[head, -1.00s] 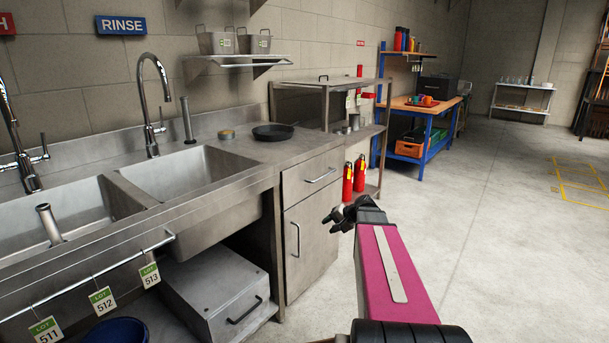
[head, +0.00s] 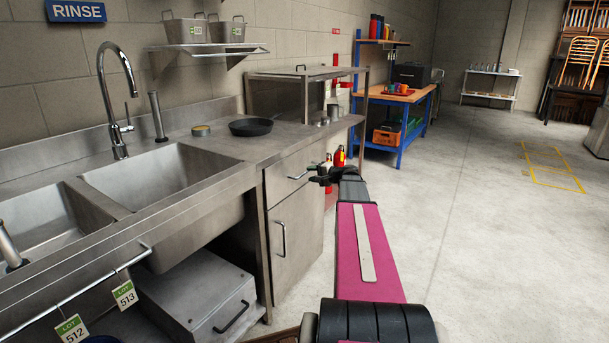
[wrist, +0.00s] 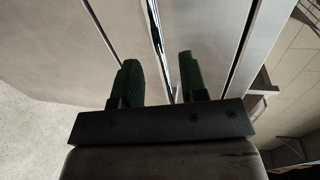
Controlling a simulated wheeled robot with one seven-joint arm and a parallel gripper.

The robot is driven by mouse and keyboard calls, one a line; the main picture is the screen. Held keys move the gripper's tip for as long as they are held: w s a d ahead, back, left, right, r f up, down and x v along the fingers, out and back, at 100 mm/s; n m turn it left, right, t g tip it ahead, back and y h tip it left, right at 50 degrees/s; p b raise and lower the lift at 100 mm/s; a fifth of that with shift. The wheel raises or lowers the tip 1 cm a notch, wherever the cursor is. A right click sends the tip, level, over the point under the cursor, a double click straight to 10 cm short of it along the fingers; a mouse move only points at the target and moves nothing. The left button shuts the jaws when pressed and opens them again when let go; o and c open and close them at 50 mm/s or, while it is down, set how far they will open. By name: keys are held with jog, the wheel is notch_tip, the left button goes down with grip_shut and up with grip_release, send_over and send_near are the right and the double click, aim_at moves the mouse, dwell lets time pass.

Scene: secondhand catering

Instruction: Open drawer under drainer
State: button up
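The drawer (head: 289,170) is in the steel unit to the right of the sink, under the worktop (head: 215,143) that carries a black pan. Its front sits flush and looks shut. Its bar handle (head: 298,176) is partly covered by my gripper (head: 320,176) in the head view. My gripper is at the right end of the handle in that view. In the wrist view my gripper (wrist: 160,82) is open, its two green fingers apart and facing the steel fronts. A thin bar that looks like the handle (wrist: 154,28) runs between the fingers; I cannot tell whether they touch it.
A cupboard door (head: 297,238) with an upright handle is below the drawer. A steel box (head: 195,290) sits on the low shelf under the sink. Red bottles (head: 340,157) stand behind my gripper. The floor (head: 480,240) to the right is clear.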

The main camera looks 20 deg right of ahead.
aim_at(306, 173)
jog(key=shift+x, duration=2.05)
grip_shut()
jog(key=f+v, duration=0.3)
jog(key=v, duration=1.4)
jog(key=s+f+v, duration=0.1)
jog(key=f+v, duration=0.3)
jog(key=v, duration=1.2)
jog(key=shift+s+d, duration=0.45)
jog(key=shift+d, duration=0.15)
grip_release()
jog(key=v, duration=1)
jog(key=shift+s+d, duration=0.3)
